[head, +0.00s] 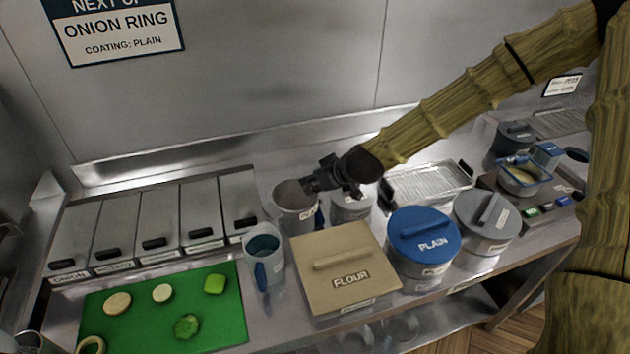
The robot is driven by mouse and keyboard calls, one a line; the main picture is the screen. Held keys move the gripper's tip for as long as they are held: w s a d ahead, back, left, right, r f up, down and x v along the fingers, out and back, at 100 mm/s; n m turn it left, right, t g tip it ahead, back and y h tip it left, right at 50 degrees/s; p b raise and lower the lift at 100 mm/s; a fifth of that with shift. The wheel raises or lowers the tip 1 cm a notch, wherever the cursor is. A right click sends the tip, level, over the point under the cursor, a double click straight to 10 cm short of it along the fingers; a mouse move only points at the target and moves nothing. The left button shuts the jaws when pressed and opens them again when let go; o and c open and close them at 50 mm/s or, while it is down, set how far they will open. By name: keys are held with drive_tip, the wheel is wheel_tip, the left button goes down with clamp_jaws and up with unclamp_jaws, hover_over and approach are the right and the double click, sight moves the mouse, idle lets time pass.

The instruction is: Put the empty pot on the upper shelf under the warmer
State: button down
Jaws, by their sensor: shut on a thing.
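A metal pot (292,218) with an open top stands behind the flour box, near the middle of the counter. Its visible inside looks bare. My gripper (309,184) is at the pot's right rim, with its fingers shut on it. The fingertips are small and partly hidden. Whether the pot touches the counter, I cannot tell. A second grey pot (351,207) stands just right of it, partly under my gripper. I cannot make out a warmer or its upper shelf.
A flour box (372,292), a blue-lidded "PLAIN" pot (424,262), a grey-lidded pot (487,244) and a blue-handled jug (264,262) crowd the front. Lidded bins (162,222) and a green board (232,315) lie left. A wire-rack tray (430,184) is right.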

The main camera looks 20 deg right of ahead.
drive_tip(key=shift+f, duration=0.15)
drive_tip(key=shift+f, duration=0.15)
drive_tip(key=c, duration=0.9)
unclamp_jaws()
drive_tip(key=shift+r, duration=0.25)
